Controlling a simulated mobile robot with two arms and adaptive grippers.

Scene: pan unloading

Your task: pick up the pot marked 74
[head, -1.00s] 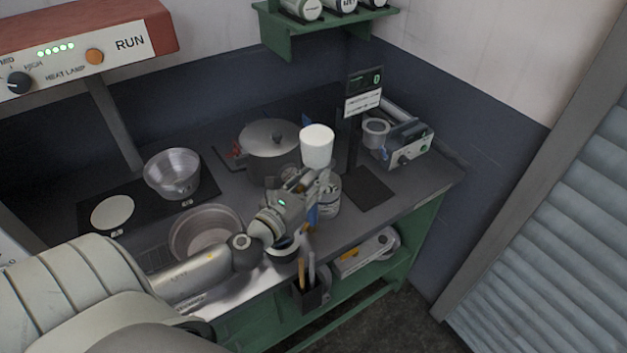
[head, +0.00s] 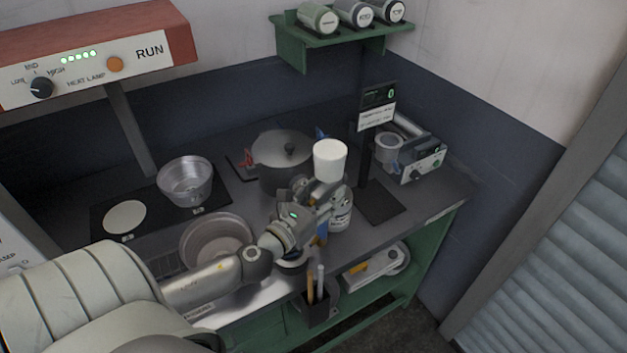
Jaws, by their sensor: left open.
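No marking 74 is readable. An open metal pot (head: 185,184) stands on a black mat (head: 231,185) at the left; the small label in front of it is too small to read. A large lidded pot (head: 280,152) with a red side grip stands further back in the middle. My left gripper (head: 328,190) is open in front and to the right of the lidded pot, near a white cylinder (head: 330,155). Its fingers are partly lost against the things behind, and contact cannot be told. My right gripper is out of view.
A wide round basin (head: 205,234) lies beside my left forearm. A canister (head: 341,216) stands by the gripper, and a scale with a display post (head: 378,100) stands to its right. A boxy device (head: 425,165) sits at the far right. A pale disc (head: 124,216) lies on the mat.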

